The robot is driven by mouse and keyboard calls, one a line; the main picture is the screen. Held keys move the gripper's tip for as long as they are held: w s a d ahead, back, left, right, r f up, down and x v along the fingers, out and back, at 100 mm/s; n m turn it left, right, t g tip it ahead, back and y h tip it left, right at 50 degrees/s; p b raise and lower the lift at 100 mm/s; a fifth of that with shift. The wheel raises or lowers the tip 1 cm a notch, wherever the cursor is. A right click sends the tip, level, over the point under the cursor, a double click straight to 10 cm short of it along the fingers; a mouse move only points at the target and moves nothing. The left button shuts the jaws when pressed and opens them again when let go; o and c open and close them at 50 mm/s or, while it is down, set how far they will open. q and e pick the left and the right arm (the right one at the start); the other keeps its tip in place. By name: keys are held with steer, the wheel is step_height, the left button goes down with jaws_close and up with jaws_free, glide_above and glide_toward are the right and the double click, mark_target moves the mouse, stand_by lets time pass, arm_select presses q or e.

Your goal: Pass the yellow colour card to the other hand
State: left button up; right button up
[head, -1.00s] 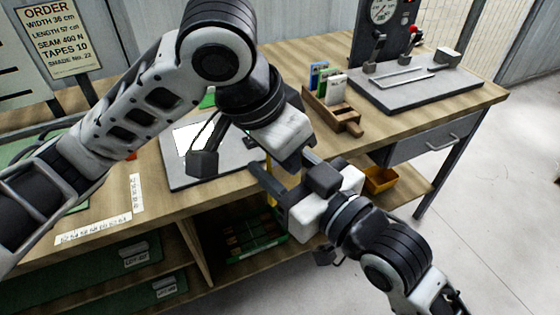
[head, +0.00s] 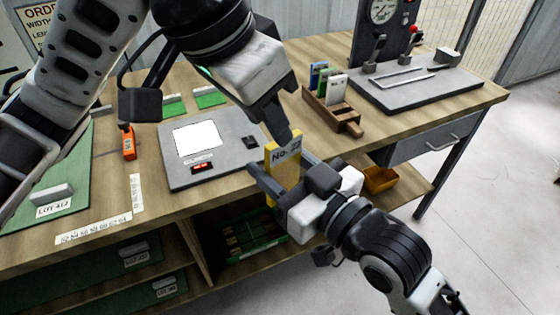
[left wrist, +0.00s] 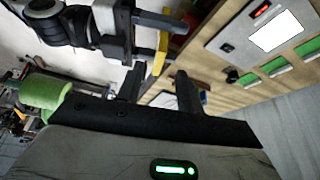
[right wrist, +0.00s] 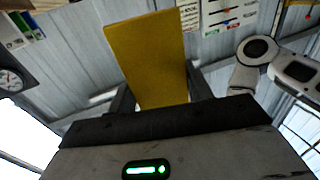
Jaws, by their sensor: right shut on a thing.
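The yellow colour card (head: 284,158) stands upright in my right gripper (head: 284,172), in front of the bench edge, its printed "No." face showing in the head view. The right gripper is shut on its lower part; in the right wrist view the card (right wrist: 152,58) rises between the fingers. My left gripper (head: 277,118) is open and empty, just above the card in the head view. In the left wrist view its fingers (left wrist: 159,88) are apart, and the card's narrow yellow edge (left wrist: 161,54) shows ahead of the gap between them. The card looks clear of the left fingers.
On the bench, a grey plate with a white panel (head: 181,176) lies left of the card. A wooden rack (head: 322,112) with several other cards stands to the right. An orange device (head: 129,144) lies left.

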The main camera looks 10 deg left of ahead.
arm_select(q)
steer(key=shift+w+d+r+n+h, duration=0.2)
steer(key=shift+w+d+h, duration=0.15)
steer(key=shift+w+h, duration=0.2)
steer(key=shift+w+d+r+n+h, duration=0.1)
steer(key=shift+w+d+n+h, duration=0.1)
steer(key=shift+w+d+h, duration=0.35)
steer(key=w+a+f+n+t+h, duration=0.1)
steer(key=w+a+f+n+t, duration=0.25)
steer(key=w+f, duration=0.7)
step_height(320, 180, down, 9)
steer(key=a+n+t+y, duration=0.1)
steer(key=a+n+t, duration=0.1)
steer(key=a, duration=0.1)
steer(key=s+a+f+t+y, duration=0.1)
steer(key=s+a+f+y, duration=0.1)
steer(key=s+f, duration=1.7)
steer(key=shift+a+f+m, duration=0.2)
steer(key=shift+f+m, duration=0.25)
steer(key=shift+f, duration=0.2)
